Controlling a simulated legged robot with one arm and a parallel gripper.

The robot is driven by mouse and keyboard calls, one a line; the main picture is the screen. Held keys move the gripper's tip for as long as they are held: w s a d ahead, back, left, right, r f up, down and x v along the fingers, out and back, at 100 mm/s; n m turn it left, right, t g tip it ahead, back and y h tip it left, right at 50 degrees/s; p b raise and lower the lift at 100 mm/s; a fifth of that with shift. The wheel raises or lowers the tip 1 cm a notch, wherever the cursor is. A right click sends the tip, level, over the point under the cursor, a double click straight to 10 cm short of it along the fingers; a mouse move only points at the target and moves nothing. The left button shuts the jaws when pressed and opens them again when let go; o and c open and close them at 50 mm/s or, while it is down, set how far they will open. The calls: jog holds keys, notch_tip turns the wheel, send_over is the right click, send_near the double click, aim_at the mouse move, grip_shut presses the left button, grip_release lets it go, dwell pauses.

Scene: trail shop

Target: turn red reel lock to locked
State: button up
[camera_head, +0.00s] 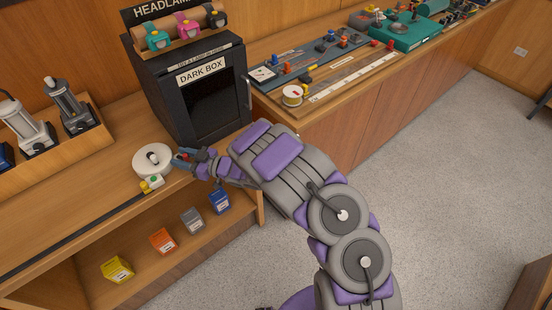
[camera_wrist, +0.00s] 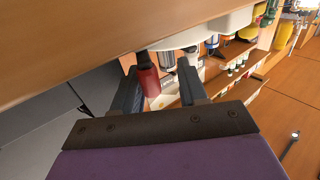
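A red cylindrical knob (camera_wrist: 148,82) on a dark stem shows between my fingers in the wrist view, nearer the left finger. I take it for the red reel lock; its locked or unlocked marking cannot be read. A white rounded body (camera_wrist: 215,30) is just beyond it. My gripper (camera_wrist: 159,68) is open, with a clear gap to the right finger. In the head view my gripper (camera_head: 183,158) is low over the counter, right beside a white round disc (camera_head: 150,164) with a small knob on top. A bit of red shows at the fingertips there.
A black dark box (camera_head: 205,95) stands close behind my gripper. A small yellow and green piece (camera_head: 152,184) lies in front of the disc. Lamps (camera_head: 70,108) stand at left. Coloured boxes (camera_head: 162,242) are on the shelf below. The floor (camera_head: 440,190) at right is clear.

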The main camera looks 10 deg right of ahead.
jog(key=shift+s+a+f+m+t+h+b, duration=0.1)
jog(key=shift+s+a+m+t+h+b, duration=0.1)
jog(key=shift+m+t+h+b, duration=0.5)
jog(key=shift+s+a+m+t+h+b, duration=0.1)
jog(key=shift+a+m+t+h+b, duration=0.2)
jog(key=shift+m+t+b, duration=0.45)
jog(key=shift+s+a+f+m+t+h+b, duration=0.15)
jog(key=shift+m+t+h+b, duration=0.35)
jog(key=shift+t, duration=0.45)
jog(key=shift+s+d+r, duration=0.15)
jog(key=shift+d, duration=0.2)
jog(key=p+v, duration=1.1)
jog(key=v, duration=0.6)
jog(key=w+d+r+g+h, duration=0.1)
jog(key=d+r+g+h, duration=0.1)
jog(key=d+h, duration=0.3)
jog(key=w+d+r+g+h, duration=0.2)
jog(key=d+h, duration=0.4)
jog(key=d, duration=0.6)
jog(key=shift+w+r+m+g+b, duration=0.2)
jog(key=shift+r+m+g+b, duration=0.15)
jog(key=shift+r+g, duration=0.45)
